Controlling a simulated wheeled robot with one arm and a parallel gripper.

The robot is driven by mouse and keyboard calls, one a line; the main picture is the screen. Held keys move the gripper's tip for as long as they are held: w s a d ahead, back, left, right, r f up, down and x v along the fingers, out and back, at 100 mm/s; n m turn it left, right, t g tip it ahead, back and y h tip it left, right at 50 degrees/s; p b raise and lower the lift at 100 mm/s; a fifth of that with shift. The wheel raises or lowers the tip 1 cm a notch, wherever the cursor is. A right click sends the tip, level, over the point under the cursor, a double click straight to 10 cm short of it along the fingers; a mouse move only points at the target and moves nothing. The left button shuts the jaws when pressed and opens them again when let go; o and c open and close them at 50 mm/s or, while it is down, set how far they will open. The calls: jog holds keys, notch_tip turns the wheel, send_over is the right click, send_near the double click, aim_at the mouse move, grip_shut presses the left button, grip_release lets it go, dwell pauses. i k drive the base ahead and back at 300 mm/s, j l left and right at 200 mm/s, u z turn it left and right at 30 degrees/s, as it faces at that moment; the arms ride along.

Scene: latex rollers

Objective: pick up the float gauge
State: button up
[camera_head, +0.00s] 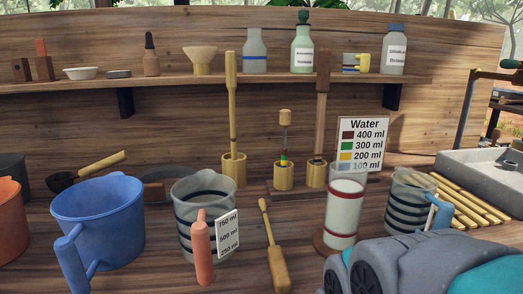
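What looks like the float gauge (285,137) is a thin upright rod with a wooden knob on top and coloured bands low down. Its lower end is hidden in a short wooden holder (283,177) on the bench, between two taller wooden-handled tools. A grey and teal part of my own arm fills the bottom right corner. My gripper's fingers are not in view, so nothing shows of what they hold.
Tall tools (231,105) and (321,105) stand close on both sides of the gauge. In front are a banded jug (192,190), a wooden-handled tool (275,255), a white-filled glass (344,205) and another banded jug (400,205). A Water sign (362,130) stands behind, right.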

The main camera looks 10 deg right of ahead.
aim_at(285, 114)
jog(key=k+l+u, duration=0.5)
jog(key=k+u, duration=0.6)
jog(key=k, duration=0.2)
